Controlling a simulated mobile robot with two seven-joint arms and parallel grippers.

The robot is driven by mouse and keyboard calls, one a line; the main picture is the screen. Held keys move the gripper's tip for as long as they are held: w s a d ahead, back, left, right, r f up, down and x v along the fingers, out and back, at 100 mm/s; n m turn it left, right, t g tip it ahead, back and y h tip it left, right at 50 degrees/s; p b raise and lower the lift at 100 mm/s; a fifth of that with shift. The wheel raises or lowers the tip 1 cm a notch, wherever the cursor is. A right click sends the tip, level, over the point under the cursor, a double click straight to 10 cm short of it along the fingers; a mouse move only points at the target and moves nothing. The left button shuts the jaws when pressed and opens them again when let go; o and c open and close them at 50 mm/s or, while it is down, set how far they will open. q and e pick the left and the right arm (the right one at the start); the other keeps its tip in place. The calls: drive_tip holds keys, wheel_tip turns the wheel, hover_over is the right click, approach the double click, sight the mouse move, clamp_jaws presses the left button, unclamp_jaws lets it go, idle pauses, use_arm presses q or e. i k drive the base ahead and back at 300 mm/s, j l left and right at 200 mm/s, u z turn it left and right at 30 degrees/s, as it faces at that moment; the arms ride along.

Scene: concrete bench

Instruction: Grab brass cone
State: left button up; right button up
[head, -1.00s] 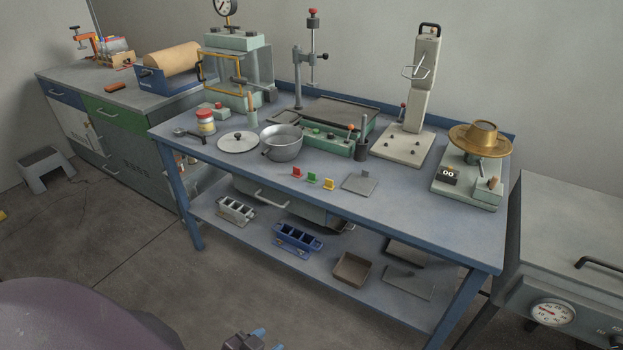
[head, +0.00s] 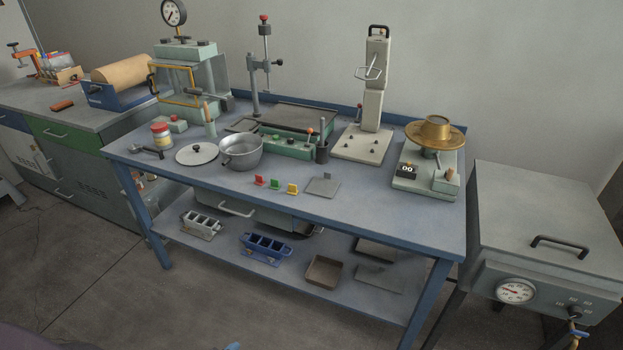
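The brass cone (head: 437,129) stands upright, wide end down, on a round brass plate (head: 455,139) at the right end of the blue bench. The plate tops a pale green device with a small black counter (head: 406,171). Nothing touches the cone, and its whole near side shows. A small blue piece (head: 233,346) at the bottom edge seems to be part of my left gripper; too little shows to tell its state. My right gripper is not clearly seen.
The white upright press (head: 372,112) stands left of the cone's device. The bench front holds small coloured tags, a flat plate (head: 322,187) and a pot (head: 241,153). The bench's front right is clear.

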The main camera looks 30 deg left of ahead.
sight(435, 131)
drive_tip(key=i+l, duration=0.2)
drive_tip(key=l, duration=0.15)
drive_tip(key=i+l, duration=0.15)
drive_tip(key=l, duration=0.2)
drive_tip(key=i+l, duration=0.2)
drive_tip(key=l, duration=0.2)
drive_tip(key=i+l+u, duration=0.1)
drive_tip(key=l+u, duration=0.2)
drive_tip(key=i+l+u, duration=0.1)
drive_tip(key=l+u, duration=0.2)
